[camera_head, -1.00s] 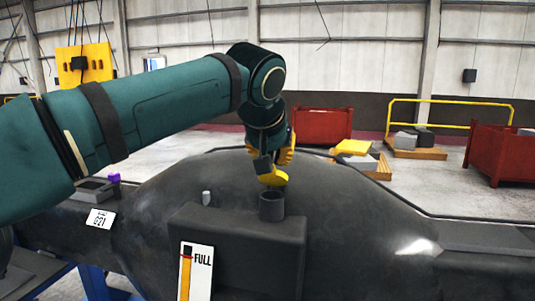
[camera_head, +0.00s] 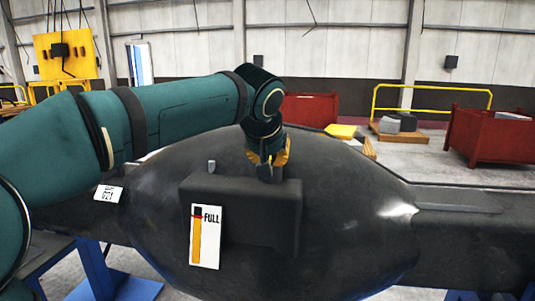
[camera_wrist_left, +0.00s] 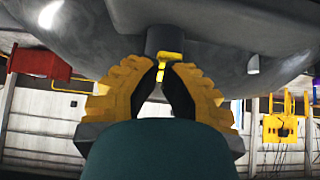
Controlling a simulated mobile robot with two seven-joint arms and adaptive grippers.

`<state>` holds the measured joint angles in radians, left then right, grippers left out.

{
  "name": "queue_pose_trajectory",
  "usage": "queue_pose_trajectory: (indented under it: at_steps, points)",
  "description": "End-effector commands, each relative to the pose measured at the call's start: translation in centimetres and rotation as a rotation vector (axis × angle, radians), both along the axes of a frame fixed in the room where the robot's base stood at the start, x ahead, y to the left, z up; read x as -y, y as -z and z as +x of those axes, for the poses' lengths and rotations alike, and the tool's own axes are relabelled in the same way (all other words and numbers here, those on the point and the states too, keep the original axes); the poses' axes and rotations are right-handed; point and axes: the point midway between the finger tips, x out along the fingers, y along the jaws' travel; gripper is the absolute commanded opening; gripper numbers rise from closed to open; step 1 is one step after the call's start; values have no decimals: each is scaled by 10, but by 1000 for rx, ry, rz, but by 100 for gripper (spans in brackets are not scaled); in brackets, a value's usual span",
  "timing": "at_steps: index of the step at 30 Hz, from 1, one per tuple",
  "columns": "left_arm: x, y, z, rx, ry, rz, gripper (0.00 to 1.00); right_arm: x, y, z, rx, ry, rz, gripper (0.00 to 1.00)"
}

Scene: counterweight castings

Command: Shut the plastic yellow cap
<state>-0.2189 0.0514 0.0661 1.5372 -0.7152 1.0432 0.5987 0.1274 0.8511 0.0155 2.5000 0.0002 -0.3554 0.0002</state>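The dark casting (camera_head: 350,230) has a short dark neck (camera_head: 278,173) on top, mostly behind my left gripper (camera_head: 266,170). In the left wrist view the neck (camera_wrist_left: 165,40) points down in the picture, with the yellow cap (camera_wrist_left: 170,57) showing as a small patch at its end. Whether the cap is fully seated cannot be told. My left gripper also shows in the wrist view (camera_wrist_left: 166,68), its yellow-backed fingers close together at the neck, a narrow gap between the tips. A small yellow piece shows in that gap. My right gripper is not in view.
A FULL gauge label (camera_head: 206,236) is on the casting's front block (camera_head: 245,205). A small grey peg (camera_head: 211,167) stands left of the neck. Red bins (camera_head: 490,135), a yellow rail (camera_head: 430,88) and pallets are far behind on the open floor.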

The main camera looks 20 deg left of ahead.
Motion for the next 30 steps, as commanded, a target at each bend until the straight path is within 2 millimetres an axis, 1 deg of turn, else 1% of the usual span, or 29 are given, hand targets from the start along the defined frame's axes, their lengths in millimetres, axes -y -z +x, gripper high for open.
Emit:
queue_pose_trajectory:
  at_steps: [7, 23, 30]
  points:
    - [0, 5, 3, 0, 0, 0, 0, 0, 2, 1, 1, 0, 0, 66]
    - [0, 6, 3, -1, 0, 0, 0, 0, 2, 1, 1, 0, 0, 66]
    - [-2, 10, 10, -3, 0, 1, 0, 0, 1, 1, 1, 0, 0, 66]
